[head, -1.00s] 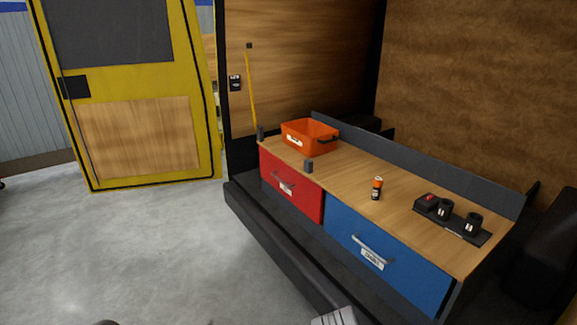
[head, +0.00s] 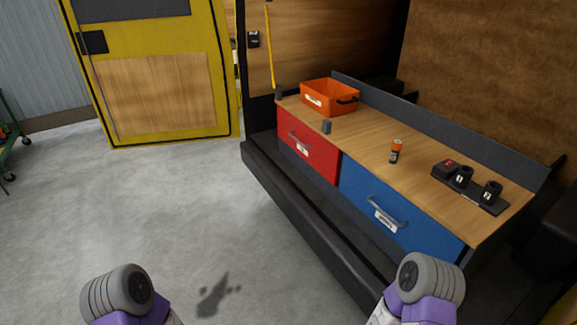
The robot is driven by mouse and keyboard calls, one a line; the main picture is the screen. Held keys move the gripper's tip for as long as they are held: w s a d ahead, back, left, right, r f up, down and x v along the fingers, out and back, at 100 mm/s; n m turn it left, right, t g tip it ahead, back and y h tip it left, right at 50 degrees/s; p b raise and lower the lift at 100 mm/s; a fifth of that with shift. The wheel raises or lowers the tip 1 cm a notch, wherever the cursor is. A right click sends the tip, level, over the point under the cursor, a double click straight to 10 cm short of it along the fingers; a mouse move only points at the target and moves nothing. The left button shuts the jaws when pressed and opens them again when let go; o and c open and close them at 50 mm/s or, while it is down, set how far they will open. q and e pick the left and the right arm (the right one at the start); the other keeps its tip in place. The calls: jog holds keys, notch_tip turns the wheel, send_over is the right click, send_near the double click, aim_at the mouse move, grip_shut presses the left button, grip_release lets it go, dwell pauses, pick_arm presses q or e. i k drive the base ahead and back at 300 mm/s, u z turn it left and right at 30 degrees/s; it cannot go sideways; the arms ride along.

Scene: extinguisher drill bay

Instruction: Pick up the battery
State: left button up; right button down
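The battery (head: 396,151) is a small cylinder with an orange top and a dark lower part. It stands upright on the wooden counter top (head: 365,139), above the blue drawer and left of the black holder. Nothing touches it. Neither gripper's fingers can be seen.
A black holder (head: 470,187) with two round cups sits at the right. Red (head: 308,147) and blue (head: 390,212) drawers are shut. A black ledge (head: 300,215) runs along the front.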

aim_at(395, 147)
jog(key=u, duration=0.35)
jog(key=i, duration=1.5)
jog(key=z, duration=2.65)
